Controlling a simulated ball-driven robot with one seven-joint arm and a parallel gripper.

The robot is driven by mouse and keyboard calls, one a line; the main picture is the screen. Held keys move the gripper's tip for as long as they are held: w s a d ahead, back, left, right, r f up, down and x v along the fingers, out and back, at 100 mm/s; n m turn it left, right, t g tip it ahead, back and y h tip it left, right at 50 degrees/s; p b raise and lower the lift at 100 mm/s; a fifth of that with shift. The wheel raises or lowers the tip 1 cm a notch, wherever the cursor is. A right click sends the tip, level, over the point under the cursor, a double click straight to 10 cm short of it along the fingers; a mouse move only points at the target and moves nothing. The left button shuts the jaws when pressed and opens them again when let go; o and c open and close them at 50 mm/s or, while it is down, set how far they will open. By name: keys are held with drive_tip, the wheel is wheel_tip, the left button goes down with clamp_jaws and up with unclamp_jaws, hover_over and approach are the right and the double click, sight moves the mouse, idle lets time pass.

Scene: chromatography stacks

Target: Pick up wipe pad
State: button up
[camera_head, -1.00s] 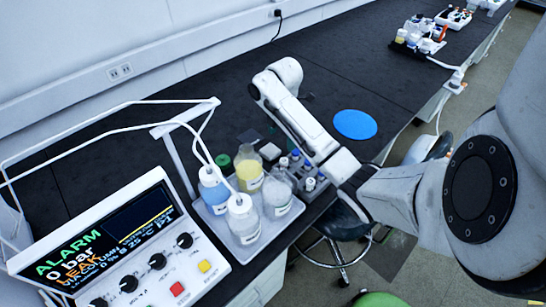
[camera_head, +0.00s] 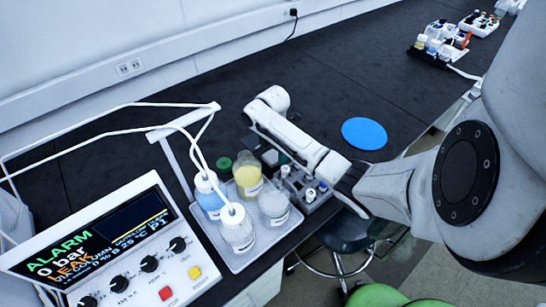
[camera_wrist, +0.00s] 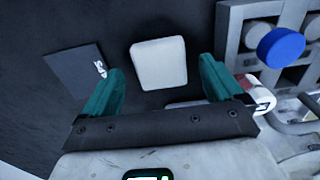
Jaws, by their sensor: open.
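The wipe pad looks to be the white rounded block (camera_wrist: 160,63) lying on the black bench in the wrist view. My gripper (camera_wrist: 161,72) has two teal fingers, spread apart and empty, one to each side of the pad in the picture. The pad appears beyond the fingertips; I cannot tell the exact gap.
A dark card (camera_wrist: 76,71) lies left of the pad. A grey rack (camera_wrist: 235,45) with a blue-capped vial (camera_wrist: 281,48) is close on the right. A bottle tray (camera_head: 238,262), alarm console (camera_head: 100,250) and blue disc (camera_head: 364,133) are nearby.

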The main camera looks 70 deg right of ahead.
sight(273, 156)
drive_tip(key=shift+f, duration=0.7)
drive_tip(key=shift+c, duration=0.3)
drive_tip(key=c, duration=1.1)
drive_tip(key=shift+o, duration=0.2)
wheel_tip(273, 156, up, 10)
drive_tip(key=o, duration=0.5)
drive_tip(key=c, duration=0.4)
drive_tip(key=shift+a, duration=0.1)
